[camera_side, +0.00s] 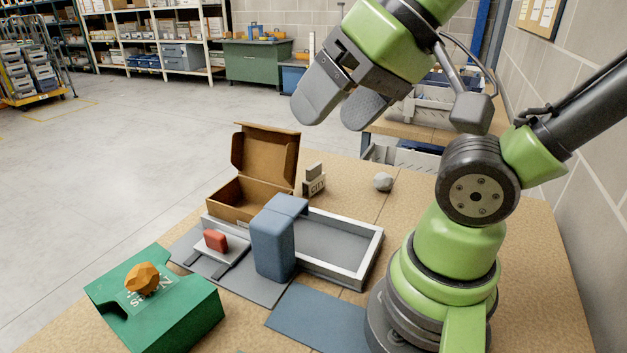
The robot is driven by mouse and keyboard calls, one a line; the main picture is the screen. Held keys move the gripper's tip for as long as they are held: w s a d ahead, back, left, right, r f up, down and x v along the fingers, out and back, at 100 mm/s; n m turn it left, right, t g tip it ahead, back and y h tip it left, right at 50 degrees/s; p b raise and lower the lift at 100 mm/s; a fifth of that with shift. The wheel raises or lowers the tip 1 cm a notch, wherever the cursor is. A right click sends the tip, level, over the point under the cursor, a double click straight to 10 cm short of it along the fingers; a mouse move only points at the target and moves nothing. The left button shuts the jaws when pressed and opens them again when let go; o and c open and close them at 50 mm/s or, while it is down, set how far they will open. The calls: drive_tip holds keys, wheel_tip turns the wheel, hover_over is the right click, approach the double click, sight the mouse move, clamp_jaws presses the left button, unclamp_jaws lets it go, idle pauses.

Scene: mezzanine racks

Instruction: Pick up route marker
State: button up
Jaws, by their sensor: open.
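A small grey-beige block with dark lettering that looks like "CITY" (314,183) stands upright on the table, just right of the open cardboard box; it looks most like the route marker, though I cannot be certain. My gripper (332,110) is high above the table, at the top middle of the side view. Its two grey fingers are apart and nothing is between them. It appears above the lettered block and does not touch it.
An open cardboard box (236,198), a tall blue block (272,248) and a grey tray (372,250) crowd the middle. A red block (215,240) lies left. An orange lump (142,278) sits on a green box (195,318). A grey stone (383,181) lies behind; a blue mat (322,320) is in front.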

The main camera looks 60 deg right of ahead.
drive_tip(key=shift+o, duration=0.2)
drive_tip(key=w+d+r+g+h, duration=0.1)
drive_tip(key=w+d+r+h, duration=0.1)
drive_tip(key=w+d+r, duration=0.7)
drive_tip(key=n+g, duration=0.2)
hover_over(314, 166)
drive_tip(key=s, duration=0.4)
wheel_tip(314, 166, down, 4)
drive_tip(key=shift+h, duration=0.4)
drive_tip(key=f, duration=0.9)
drive_tip(key=w+f, duration=0.1)
drive_tip(key=f, duration=1.8)
drive_tip(key=shift+w, duration=0.4)
drive_tip(key=shift+w+x, duration=0.2)
drive_tip(key=shift+x, duration=1.4)
drive_tip(key=shift+w+x, duration=0.2)
drive_tip(key=shift+x, duration=1.35)
drive_tip(key=shift+r, duration=0.2)
